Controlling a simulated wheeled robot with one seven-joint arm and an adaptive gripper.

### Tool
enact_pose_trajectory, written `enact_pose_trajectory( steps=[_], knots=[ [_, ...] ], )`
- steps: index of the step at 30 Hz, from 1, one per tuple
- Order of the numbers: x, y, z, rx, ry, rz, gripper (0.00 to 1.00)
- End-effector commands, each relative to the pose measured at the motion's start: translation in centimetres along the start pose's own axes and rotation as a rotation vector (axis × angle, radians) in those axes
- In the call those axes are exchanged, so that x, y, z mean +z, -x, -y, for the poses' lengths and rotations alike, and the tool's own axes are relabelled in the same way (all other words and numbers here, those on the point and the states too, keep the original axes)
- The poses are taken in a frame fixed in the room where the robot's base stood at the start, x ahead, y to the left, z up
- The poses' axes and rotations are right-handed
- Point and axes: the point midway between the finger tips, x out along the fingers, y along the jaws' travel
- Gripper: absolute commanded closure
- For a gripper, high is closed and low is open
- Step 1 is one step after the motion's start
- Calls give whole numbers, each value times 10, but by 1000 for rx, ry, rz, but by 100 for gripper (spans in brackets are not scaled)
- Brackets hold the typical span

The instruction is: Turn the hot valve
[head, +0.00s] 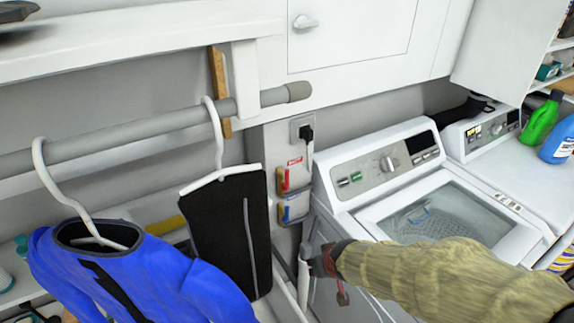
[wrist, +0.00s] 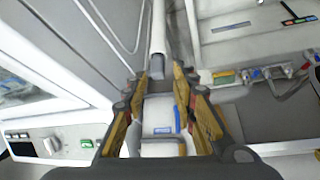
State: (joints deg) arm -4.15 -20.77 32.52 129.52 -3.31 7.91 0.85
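In the head view, the hot valve (head: 287,177) is a small wall box with a red label and red handle, left of the washer. A similar box with a blue label (head: 293,208) sits just below it. My gripper (head: 318,262) is below and slightly right of both boxes, beside the washer's left side, apart from the hot valve. In the wrist view, my gripper (wrist: 160,105) is open, its yellow-padded fingers spread apart. Between them shows a pale box with a blue label (wrist: 164,130). A little red shows beyond it; I cannot tell whether it is the hot valve.
The washer (head: 375,165) stands right of the valves. A black garment (head: 229,225) and a blue garment (head: 150,275) hang at left from a rod (head: 130,125). A grey pipe (wrist: 158,45) runs close to the fingers. A black plug (head: 306,132) is above the valves.

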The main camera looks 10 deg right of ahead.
Motion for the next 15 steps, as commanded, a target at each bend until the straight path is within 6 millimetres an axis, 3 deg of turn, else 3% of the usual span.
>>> enact_pose_trajectory(
  steps=[3,8,12,15],
  knots=[
    [-28,-21,5,-10,13,-116,72],
    [-70,-38,13,-28,22,-307,72],
    [-110,-38,19,-47,27,-500,72],
    [-143,-24,23,-60,26,-654,72]
  ],
)
